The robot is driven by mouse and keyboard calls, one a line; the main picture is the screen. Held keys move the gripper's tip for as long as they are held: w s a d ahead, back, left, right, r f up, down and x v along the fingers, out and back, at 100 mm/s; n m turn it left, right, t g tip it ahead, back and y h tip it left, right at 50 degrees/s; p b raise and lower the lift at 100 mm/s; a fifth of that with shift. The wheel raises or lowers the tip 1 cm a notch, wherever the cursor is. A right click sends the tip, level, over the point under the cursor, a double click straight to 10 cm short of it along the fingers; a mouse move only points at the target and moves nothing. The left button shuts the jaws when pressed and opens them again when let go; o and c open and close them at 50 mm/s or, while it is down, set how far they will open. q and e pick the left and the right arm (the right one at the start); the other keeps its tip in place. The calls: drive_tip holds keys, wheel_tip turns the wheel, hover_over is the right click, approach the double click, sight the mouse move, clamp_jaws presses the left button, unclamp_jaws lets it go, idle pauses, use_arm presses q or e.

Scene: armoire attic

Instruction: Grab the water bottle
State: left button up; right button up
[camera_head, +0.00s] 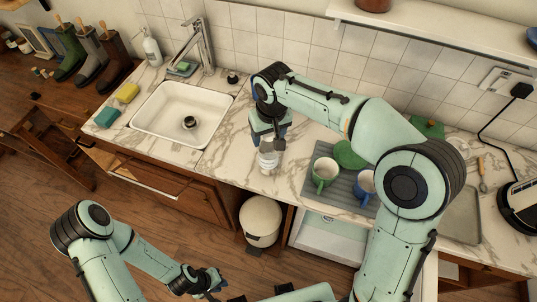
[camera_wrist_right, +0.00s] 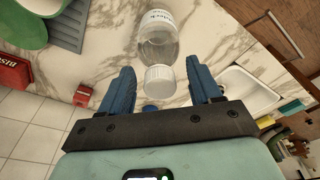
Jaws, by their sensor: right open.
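The water bottle (camera_head: 267,157) is clear with a white cap and a white label. It stands on the marble counter to the right of the sink, partly hidden by my right gripper in the head view. My right gripper (camera_head: 268,133) is open above it. In the right wrist view the bottle (camera_wrist_right: 158,45) has its cap between and just beyond the two blue fingers (camera_wrist_right: 162,92), with gaps on both sides. My left gripper (camera_head: 207,283) is low over the floor at the front, away from the counter; its fingers are too small to read.
A grey drying mat (camera_head: 341,186) with a green mug (camera_head: 325,173) and a blue mug (camera_head: 365,184) lies to the right of the bottle. The white sink (camera_head: 184,118) is to the left. A white bin (camera_head: 260,220) stands below the counter.

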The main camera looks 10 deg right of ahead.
clamp_jaws()
drive_tip(key=shift+r, duration=0.1)
idle(1.2)
